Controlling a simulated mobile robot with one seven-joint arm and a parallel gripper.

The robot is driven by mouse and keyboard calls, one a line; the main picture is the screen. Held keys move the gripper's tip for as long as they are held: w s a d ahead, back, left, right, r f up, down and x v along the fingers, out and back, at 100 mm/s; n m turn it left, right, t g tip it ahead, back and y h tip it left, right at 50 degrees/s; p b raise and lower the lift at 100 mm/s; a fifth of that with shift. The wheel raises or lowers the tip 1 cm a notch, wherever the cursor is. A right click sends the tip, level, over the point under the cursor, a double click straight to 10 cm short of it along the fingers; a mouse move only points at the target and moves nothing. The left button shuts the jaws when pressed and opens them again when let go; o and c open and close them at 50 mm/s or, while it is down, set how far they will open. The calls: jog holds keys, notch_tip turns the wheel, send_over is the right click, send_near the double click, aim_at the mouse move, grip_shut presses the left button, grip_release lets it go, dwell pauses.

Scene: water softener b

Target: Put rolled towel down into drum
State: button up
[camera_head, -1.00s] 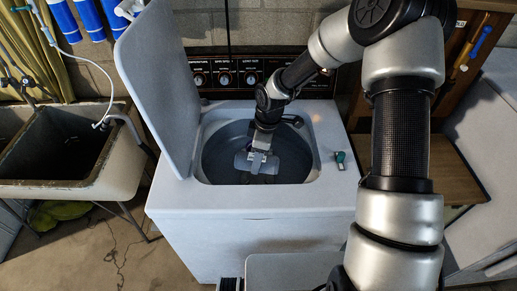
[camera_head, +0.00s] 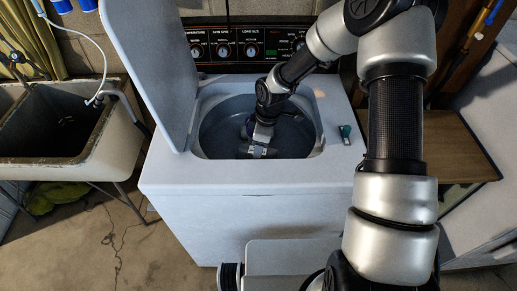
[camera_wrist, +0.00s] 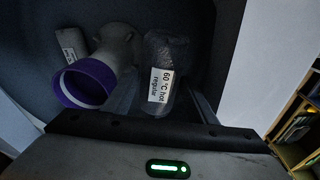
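The rolled towel (camera_wrist: 165,60) is a grey roll with a white label reading "60 °C hot regular". In the wrist view it lies between the two fingers of my gripper (camera_wrist: 165,90), which appear to meet its sides. In the head view my gripper (camera_head: 258,151) is inside the drum (camera_head: 222,137) of the top-loading washer, pointing down. The towel is hard to make out there, as the hand covers it. The towel's lower end and its contact with the drum floor are not clear.
A purple-rimmed grey funnel-like part (camera_wrist: 80,85) and another labelled grey item (camera_wrist: 70,45) are in the drum beside the towel. The raised lid (camera_head: 150,70) stands left of the opening. A small green-topped object (camera_head: 345,134) sits on the washer top at right.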

jog(key=o, duration=0.4)
jog(key=shift+c, duration=0.2)
jog(key=shift+r, duration=0.1)
jog(key=s+d+r+m+t+p, duration=0.1)
jog(key=s+d+r+m+t, duration=0.3)
jog(key=r, duration=0.7)
jog(key=d+r+m+g+h+p, duration=0.1)
jog(key=d+r+m, duration=0.1)
jog(key=r+m, duration=0.7)
jog(key=s+d+r+m+t, duration=0.2)
jog(key=d+r+m, duration=0.1)
jog(key=r, duration=0.9)
jog(key=s+d+r, duration=0.2)
jog(key=s, duration=0.6)
jog(key=s+d+r, duration=0.2)
jog(key=s+r, duration=0.1)
jog(key=s, duration=0.5)
jog(key=shift+s+h+p, duration=0.3)
jog(key=shift+h, duration=0.1)
